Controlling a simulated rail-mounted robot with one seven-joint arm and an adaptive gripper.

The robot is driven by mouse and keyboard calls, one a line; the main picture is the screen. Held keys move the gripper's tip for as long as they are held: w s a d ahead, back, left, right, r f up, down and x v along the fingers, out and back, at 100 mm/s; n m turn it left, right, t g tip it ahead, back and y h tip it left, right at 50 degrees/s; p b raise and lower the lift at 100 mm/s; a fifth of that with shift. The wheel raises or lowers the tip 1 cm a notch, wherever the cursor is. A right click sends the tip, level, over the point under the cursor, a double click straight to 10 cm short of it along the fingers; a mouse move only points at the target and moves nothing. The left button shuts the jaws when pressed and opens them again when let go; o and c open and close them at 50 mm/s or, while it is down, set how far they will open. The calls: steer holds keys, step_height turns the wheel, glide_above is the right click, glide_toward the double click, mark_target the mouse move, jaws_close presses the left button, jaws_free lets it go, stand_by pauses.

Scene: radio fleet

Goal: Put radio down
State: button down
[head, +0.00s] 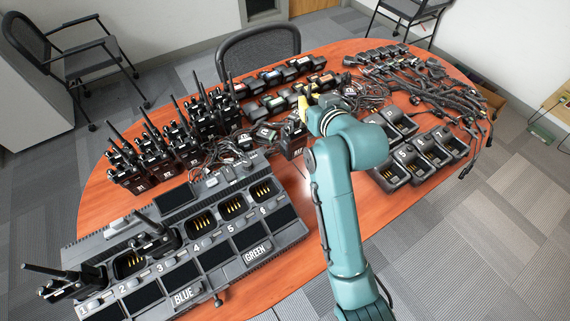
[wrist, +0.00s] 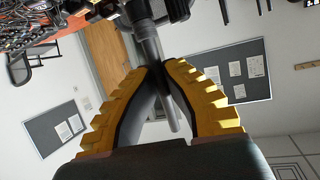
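My gripper (head: 306,106) has yellow ridged fingers and is over the middle of the round wooden table (head: 330,205). In the wrist view the fingers (wrist: 160,70) are closed around a dark antenna, whose tip sticks back between them. The antenna belongs to a black radio (wrist: 172,10), cut off at the top of that view. In the head view a black radio (head: 292,144) with a pale label shows just below my gripper, apparently the same one. I cannot tell whether its base touches the table.
Several upright radios (head: 190,135) stand at the left. A large charger bank (head: 195,250) with numbered slots is in front, two radios in it. Single chargers (head: 408,165), tangled cables (head: 425,85) and battery packs (head: 280,78) fill the right and back. Bare wood shows near the front right.

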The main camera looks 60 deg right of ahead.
mark_target(307, 134)
steer(key=shift+w+f, duration=0.1)
steer(key=shift+f, duration=0.15)
step_height(307, 134, down, 10)
steer(key=b, duration=0.3)
steer(key=shift+a+r, duration=0.15)
steer(key=shift+r, duration=0.1)
steer(key=shift+w+r, duration=0.1)
steer(key=c, duration=1.6)
jaws_free()
steer(key=shift+f, duration=0.3)
steer(key=o, duration=0.4)
steer(key=shift+c, duration=0.2)
steer(key=shift+r, duration=0.15)
